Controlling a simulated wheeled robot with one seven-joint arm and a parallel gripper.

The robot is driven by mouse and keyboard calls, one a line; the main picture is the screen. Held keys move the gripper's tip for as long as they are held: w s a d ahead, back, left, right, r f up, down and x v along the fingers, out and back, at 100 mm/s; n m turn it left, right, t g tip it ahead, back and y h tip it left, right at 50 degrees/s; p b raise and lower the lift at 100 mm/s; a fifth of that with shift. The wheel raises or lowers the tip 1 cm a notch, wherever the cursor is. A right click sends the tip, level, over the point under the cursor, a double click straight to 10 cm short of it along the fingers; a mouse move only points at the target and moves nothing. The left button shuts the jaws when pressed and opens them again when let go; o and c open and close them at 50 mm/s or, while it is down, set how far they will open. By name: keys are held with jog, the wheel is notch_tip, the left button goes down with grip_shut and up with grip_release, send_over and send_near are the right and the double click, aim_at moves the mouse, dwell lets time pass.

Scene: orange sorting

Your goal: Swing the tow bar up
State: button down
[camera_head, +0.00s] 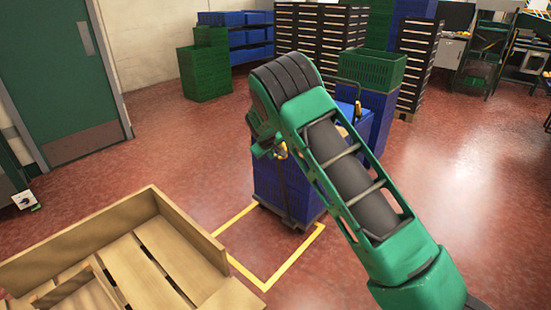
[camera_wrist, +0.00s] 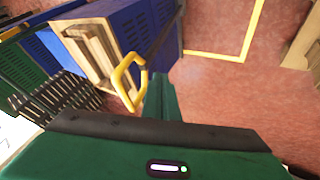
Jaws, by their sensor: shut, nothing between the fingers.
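The tow bar is a thin dark bar (camera_wrist: 163,38) with a yellow loop handle (camera_wrist: 130,80) at its end. In the wrist view it runs alongside a stack of blue crates (camera_wrist: 115,22). In the head view the yellow handle (camera_head: 281,152) shows beside the stack (camera_head: 290,190), and the bar seems to stand roughly upright in front of it. My gripper (camera_wrist: 160,80) is shut and empty, with its green fingers just right of the handle in the wrist view. I cannot tell whether they touch. My arm hides part of the stack in the head view.
A wooden crate (camera_head: 165,205) fills the lower left. Yellow floor tape (camera_head: 290,262) marks a spot around the stack. Green and blue crates (camera_head: 372,70) stand close behind my arm. The red floor left of the stack is clear.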

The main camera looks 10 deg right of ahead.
jog(key=shift+w+d+f, duration=0.95)
jog(key=shift+w+f, duration=0.2)
jog(key=shift+w, duration=0.05)
jog(key=shift+w+d+f, duration=0.95)
jog(key=shift+w+f, duration=0.15)
jog(key=shift+w, duration=0.1)
jog(key=shift+w+d+f, duration=0.95)
jog(key=shift+w+f, duration=0.2)
jog(key=shift+w, duration=0.05)
jog(key=shift+d, duration=0.1)
